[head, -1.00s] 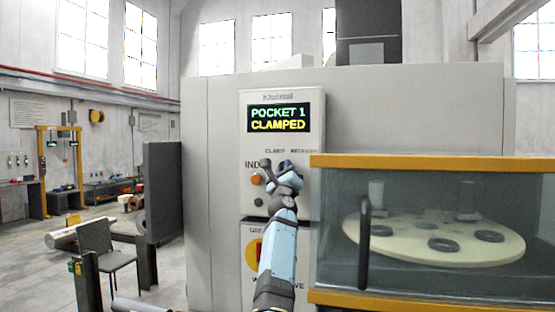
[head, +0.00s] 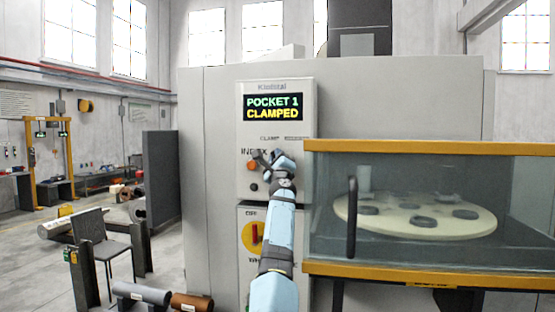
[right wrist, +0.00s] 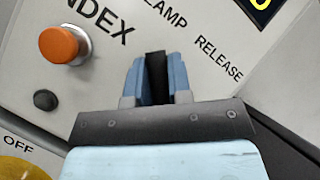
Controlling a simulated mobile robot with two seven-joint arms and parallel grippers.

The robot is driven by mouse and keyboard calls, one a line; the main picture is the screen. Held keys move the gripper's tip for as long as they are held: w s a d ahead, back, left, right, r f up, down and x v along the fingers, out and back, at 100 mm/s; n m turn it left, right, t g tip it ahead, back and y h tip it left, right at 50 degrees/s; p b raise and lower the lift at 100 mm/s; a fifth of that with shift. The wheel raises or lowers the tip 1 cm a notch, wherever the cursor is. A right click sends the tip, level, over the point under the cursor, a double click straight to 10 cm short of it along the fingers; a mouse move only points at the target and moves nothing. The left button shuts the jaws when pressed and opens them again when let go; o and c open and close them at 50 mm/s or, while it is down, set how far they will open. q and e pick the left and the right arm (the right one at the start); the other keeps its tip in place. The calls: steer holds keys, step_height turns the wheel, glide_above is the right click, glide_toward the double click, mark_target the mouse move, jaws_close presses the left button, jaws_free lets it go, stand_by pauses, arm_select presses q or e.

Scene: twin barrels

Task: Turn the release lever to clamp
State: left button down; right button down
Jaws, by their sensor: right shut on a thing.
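The control panel (head: 311,100) has a display (head: 272,107) reading "POCKET 1 CLAMPED". My right gripper (head: 270,157) is at the panel, below the "CLAMP" and "RELEASE" labels and right of the orange button. In the right wrist view my right gripper (right wrist: 156,75) has its blue fingers shut on a dark upright piece, the release lever (right wrist: 156,68). It sits between the two labels, and its base is hidden by the gripper. In the head view the fingers and arm mostly hide the lever. My left gripper is not in view.
The orange "INDEX" button (right wrist: 63,45) and a small black button (right wrist: 46,100) lie left of the fingers. A yellow-and-red rotary switch (head: 248,237) is below. A glass-fronted enclosure (head: 405,147) with a turntable (head: 385,228) juts out at right. A chair (head: 92,228) stands at left.

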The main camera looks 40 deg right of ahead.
steer(key=c, duration=1.1)
jaws_free()
steer(key=shift+o, duration=0.2)
steer(key=b+v, duration=0.2)
steer(key=v, duration=1.2)
steer(key=shift+w, duration=0.15)
